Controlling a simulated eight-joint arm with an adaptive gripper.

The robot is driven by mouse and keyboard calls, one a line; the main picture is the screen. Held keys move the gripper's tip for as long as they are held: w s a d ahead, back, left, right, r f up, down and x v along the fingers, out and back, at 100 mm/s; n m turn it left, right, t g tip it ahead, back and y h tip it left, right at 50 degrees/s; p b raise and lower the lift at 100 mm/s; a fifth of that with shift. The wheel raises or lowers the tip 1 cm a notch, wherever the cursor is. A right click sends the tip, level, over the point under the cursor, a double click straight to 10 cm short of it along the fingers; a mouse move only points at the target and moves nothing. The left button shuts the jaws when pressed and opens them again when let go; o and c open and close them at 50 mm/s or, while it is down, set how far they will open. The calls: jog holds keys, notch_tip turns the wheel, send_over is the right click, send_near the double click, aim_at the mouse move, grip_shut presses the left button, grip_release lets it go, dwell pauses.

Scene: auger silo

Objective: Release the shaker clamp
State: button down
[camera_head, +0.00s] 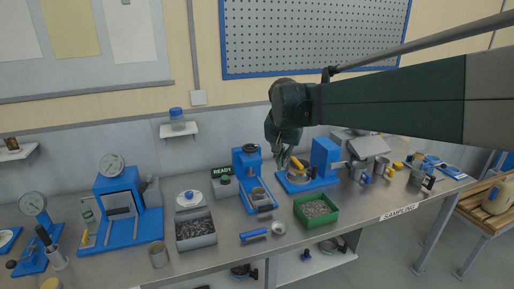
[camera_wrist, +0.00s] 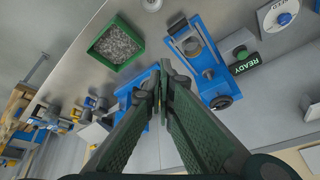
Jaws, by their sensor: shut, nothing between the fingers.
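A blue shaker (camera_head: 325,160) stands on the bench at centre right, with an upright blue block and a flat base. A yellow clamp handle (camera_head: 297,163) sits over a round metal part on its base. My gripper (camera_head: 283,160) hangs just above and beside this handle in the head view; I cannot tell whether it touches it. In the wrist view my gripper (camera_wrist: 163,92) has its fingers together with nothing seen between them. The fingers cover most of the blue shaker base (camera_wrist: 138,88) there, and the clamp is hidden behind them.
A green tray of grey grains (camera_head: 316,222) lies in front of the shaker. A blue press-like device (camera_head: 243,168) and a READY box (camera_head: 224,185) stand to its left. Metal cups (camera_head: 358,171) stand to its right. A blue-handled scoop (camera_head: 254,234) lies near the front edge.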

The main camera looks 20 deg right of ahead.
jog(key=w+d+m+p, duration=0.2)
jog(key=w+d+p, duration=0.1)
jog(key=w+d, duration=0.4)
jog(key=m+g+h+p, duration=0.2)
jog(key=m+g+p, duration=0.2)
jog(key=m+p, duration=0.4)
send_over(295, 160)
jog(key=s+d, duration=0.2)
jog(key=d, duration=0.2)
notch_tip(295, 160, down, 9)
jog(key=shift+d+f, duration=0.3)
jog(key=shift+d, duration=0.1)
jog(key=shift+f, duration=0.1)
jog(key=f, duration=0.3)
jog(key=f+p, duration=0.1)
jog(key=f, duration=0.2)
jog(key=d+f, duration=0.1)
jog(key=f, duration=0.2)
jog(key=shift+a+f, duration=0.1)
jog(key=shift+a, duration=0.7)
